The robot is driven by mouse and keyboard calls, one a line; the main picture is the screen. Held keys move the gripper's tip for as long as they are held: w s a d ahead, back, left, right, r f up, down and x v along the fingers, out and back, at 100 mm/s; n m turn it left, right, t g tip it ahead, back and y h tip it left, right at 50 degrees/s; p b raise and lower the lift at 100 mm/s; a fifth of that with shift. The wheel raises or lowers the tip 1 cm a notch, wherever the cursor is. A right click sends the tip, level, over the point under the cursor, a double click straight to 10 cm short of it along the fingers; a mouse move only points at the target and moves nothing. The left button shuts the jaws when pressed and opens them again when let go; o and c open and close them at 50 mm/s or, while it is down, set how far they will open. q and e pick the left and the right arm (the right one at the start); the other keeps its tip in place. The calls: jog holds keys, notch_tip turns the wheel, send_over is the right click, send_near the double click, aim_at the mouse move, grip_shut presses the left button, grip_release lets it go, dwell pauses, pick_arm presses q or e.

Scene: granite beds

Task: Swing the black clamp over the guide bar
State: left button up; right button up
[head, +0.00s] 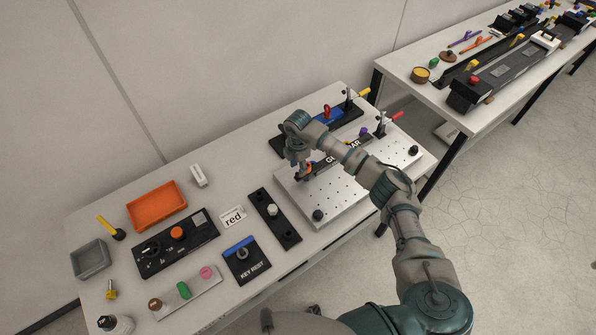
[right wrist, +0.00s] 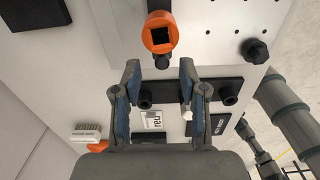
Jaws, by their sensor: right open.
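The black guide bar (head: 351,156) lies on the silver perforated plate (head: 350,192), its lettering partly covered by my right arm. A black clamp with a red handle (head: 382,124) stands at the bar's far right end. Another dark clamp with a yellow handle (head: 349,101) stands behind it. My right gripper (head: 300,168) is open above the plate's left side, near an orange piece at the bar's near end. In the right wrist view the gripper (right wrist: 160,72) is empty; the orange piece (right wrist: 160,44), with a dark square face, is ahead of its fingertips.
An orange tray (head: 157,204), a grey bin (head: 89,260) and a control box stand further left. Black knobs rise at the plate's corners. A second table stands back right.

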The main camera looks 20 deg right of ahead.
notch_tip(320, 180, up, 8)
jog(key=shift+w+r, duration=0.15)
jog(key=shift+r, duration=0.05)
dwell(0.4)
